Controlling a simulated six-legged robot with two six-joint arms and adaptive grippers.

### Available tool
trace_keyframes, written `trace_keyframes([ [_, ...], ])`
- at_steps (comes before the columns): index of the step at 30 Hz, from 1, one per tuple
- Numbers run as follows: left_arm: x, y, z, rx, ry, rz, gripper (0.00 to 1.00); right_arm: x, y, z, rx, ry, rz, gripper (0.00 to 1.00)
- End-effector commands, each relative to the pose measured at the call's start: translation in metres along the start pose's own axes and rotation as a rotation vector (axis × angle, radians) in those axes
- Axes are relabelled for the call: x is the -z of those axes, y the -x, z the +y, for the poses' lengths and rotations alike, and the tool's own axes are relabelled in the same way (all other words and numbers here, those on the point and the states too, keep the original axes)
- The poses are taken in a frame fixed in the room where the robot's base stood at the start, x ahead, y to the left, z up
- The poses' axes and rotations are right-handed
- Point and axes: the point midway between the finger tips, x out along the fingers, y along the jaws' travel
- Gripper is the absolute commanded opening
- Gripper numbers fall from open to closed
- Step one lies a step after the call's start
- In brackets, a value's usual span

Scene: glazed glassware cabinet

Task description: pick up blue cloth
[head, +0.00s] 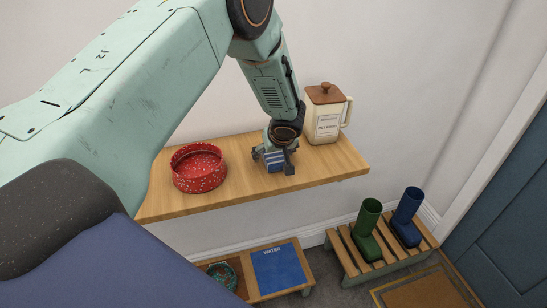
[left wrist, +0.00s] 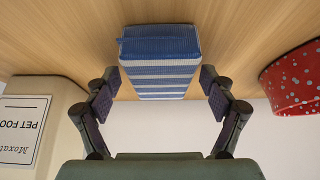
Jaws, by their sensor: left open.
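The blue cloth (left wrist: 160,45) is a folded block with blue and white stripes, resting on the wooden shelf (head: 215,200). In the head view the cloth (head: 274,161) shows in part, between and behind the fingers of my left gripper (head: 275,157). In the left wrist view my left gripper (left wrist: 158,85) is open, with one finger on each side of the cloth and gaps between the fingers and its sides. The cloth lies just ahead of the fingertips, partly between them. My right gripper is not in view.
A red speckled bowl (head: 198,169) stands left of the cloth, and a cream jar (head: 326,117) with a brown lid stands close on the right. Below are a blue WATER mat (head: 279,270) and a slatted rack (head: 382,262) with green and blue boots.

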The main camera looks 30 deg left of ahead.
Motion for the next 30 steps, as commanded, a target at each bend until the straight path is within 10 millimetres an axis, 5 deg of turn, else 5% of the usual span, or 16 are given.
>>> trace_keyframes([
  [25,-0.0012,-0.0019,-0.0001,0.000,0.000,0.000,0.83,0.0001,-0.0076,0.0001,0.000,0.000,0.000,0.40],
  [30,-0.0012,-0.0019,-0.0001,0.000,0.000,0.000,0.69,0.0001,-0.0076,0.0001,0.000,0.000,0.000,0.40],
])
